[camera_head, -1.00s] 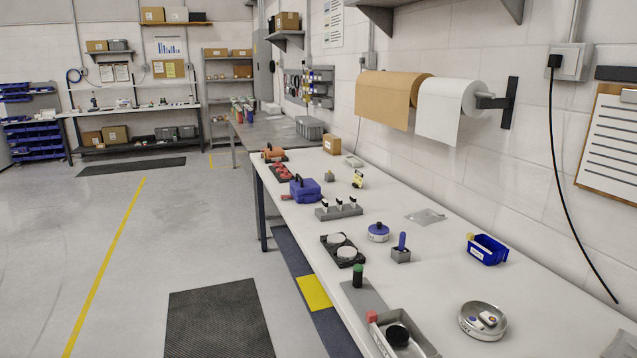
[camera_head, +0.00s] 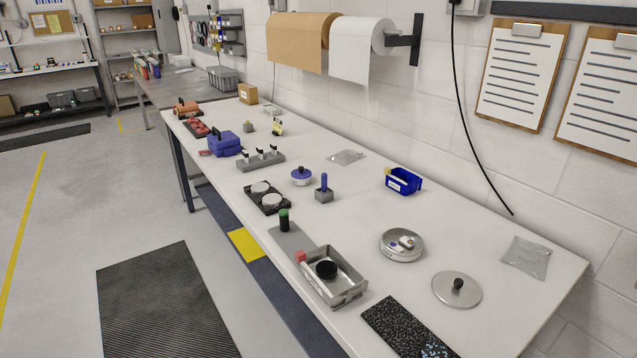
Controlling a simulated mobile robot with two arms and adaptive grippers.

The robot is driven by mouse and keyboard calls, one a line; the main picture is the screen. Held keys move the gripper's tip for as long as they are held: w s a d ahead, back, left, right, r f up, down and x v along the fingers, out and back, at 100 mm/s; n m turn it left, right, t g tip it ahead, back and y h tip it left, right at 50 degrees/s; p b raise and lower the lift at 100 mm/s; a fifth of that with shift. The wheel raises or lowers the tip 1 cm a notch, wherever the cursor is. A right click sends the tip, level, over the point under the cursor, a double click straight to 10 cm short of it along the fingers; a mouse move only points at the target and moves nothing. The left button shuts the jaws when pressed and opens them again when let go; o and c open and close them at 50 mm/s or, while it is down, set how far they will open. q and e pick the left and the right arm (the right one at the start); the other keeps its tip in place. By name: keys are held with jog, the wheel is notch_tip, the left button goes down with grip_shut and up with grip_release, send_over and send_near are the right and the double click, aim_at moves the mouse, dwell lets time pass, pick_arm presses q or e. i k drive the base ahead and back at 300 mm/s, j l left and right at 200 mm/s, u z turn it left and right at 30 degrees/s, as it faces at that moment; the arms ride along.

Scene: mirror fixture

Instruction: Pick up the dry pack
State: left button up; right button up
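No thing in view is clearly labelled as the dry pack. A flat, greyish, clear-looking packet (camera_head: 527,257) lies on the right part of the white table near the wall. A similar flat packet (camera_head: 346,157) lies farther back, left of a blue bin (camera_head: 403,182). I cannot tell which of them, if either, is the dry pack. An open round metal tin (camera_head: 401,257) holds small whitish items, too small to make out. Neither of my grippers is in view.
On the white table (camera_head: 455,225), a round lid with a black knob (camera_head: 457,296), a metal tray with a black round piece (camera_head: 356,289) and a black speckled mat (camera_head: 402,328) lie near the front. Clipboards (camera_head: 523,75) hang on the wall. Open floor lies left.

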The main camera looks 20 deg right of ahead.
aim_at(393, 246)
jog(key=z, duration=0.55)
jog(key=i+j+z, duration=0.25)
jog(key=z, duration=0.2)
jog(key=i+j+z, duration=0.15)
jog(key=j+z, duration=0.35)
jog(key=i+j+z, duration=0.1)
jog(key=j+z, duration=0.35)
